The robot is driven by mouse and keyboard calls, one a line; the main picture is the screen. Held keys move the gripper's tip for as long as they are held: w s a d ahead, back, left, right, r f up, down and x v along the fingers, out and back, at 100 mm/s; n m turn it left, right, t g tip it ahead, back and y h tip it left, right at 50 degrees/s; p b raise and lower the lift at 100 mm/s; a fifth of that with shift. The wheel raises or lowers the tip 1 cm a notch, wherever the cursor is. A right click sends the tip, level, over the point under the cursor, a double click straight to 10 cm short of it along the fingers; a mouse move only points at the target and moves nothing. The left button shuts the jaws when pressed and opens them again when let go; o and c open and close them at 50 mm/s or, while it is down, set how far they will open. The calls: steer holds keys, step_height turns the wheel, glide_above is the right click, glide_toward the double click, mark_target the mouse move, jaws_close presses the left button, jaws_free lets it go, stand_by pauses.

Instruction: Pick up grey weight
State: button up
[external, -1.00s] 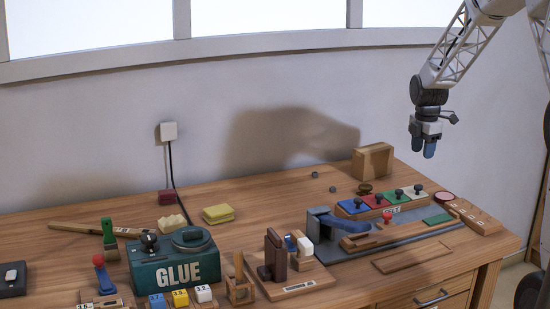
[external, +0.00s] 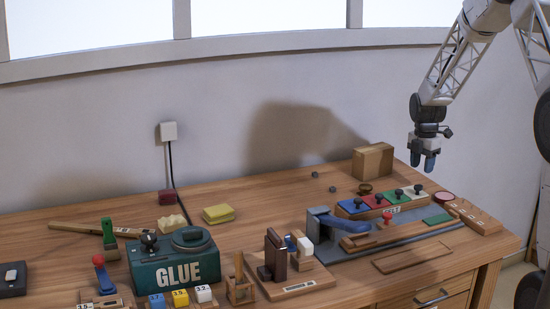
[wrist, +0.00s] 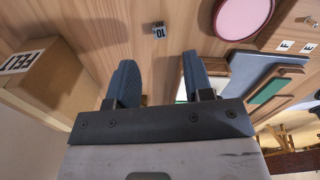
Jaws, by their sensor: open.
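A small grey weight (wrist: 158,29) marked "10" lies on the wooden table in the wrist view, ahead of and between my fingertips, not touching them. In the external view two small grey pieces (external: 315,174) (external: 333,189) lie on the table left of the cardboard box; I cannot tell whether either is the marked weight. My gripper (external: 423,163) hangs above the table's back right, right of the box. Its two blue fingers (wrist: 157,70) are apart, pointing down, with nothing between them.
The box (external: 373,160), marked FELT in the wrist view, stands beside my gripper. A pink-red disc (wrist: 243,15) and a tray with a green patch (wrist: 270,88) lie to the right. Knobbed coloured blocks (external: 382,201) are in front. The back of the table is mostly clear.

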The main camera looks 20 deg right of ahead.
steer(key=shift+f, duration=0.65)
steer(key=shift+a+f, duration=0.1)
steer(key=shift+f, duration=2.5)
jaws_close()
